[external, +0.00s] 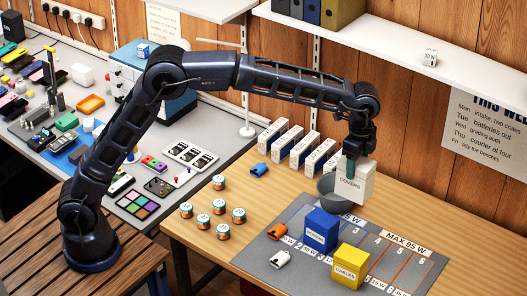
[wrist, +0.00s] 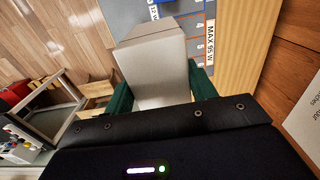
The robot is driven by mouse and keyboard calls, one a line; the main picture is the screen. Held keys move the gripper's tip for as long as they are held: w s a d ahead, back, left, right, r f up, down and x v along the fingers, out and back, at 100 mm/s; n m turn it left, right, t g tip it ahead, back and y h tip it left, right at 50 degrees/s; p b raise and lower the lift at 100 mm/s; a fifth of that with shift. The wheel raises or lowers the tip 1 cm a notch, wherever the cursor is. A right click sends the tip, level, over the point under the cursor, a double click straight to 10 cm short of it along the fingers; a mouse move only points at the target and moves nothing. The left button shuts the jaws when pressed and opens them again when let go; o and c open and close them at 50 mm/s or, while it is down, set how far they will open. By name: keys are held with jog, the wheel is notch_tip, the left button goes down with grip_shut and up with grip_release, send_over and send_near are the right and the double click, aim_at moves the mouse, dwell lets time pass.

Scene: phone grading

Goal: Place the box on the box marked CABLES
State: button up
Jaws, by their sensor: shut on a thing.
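My gripper (external: 351,167) is shut on a white box marked COVERS (external: 352,187) and holds it above the back part of the grey mat. In the wrist view the pale box (wrist: 160,72) sits between the two green fingers of my gripper (wrist: 162,92). The yellow box marked CABLES (external: 349,267) stands on the mat's front part, apart from the held box and nearer the camera. The top of the CABLES box is bare. It cannot be made out in the wrist view.
A blue box (external: 320,231) stands just left of the CABLES box. A grey bowl (external: 329,189) is partly hidden behind the held box. Chargers and several small round tins (external: 203,221) lie left. The mat's right side (external: 410,262) is clear.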

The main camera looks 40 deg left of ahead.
jog(key=s+d+r, duration=0.2)
jog(key=s+d, duration=0.3)
notch_tip(320, 180, down, 20)
dwell(0.5)
jog(key=o, duration=1.4)
jog(key=shift+f, duration=0.1)
jog(key=shift+o, duration=0.2)
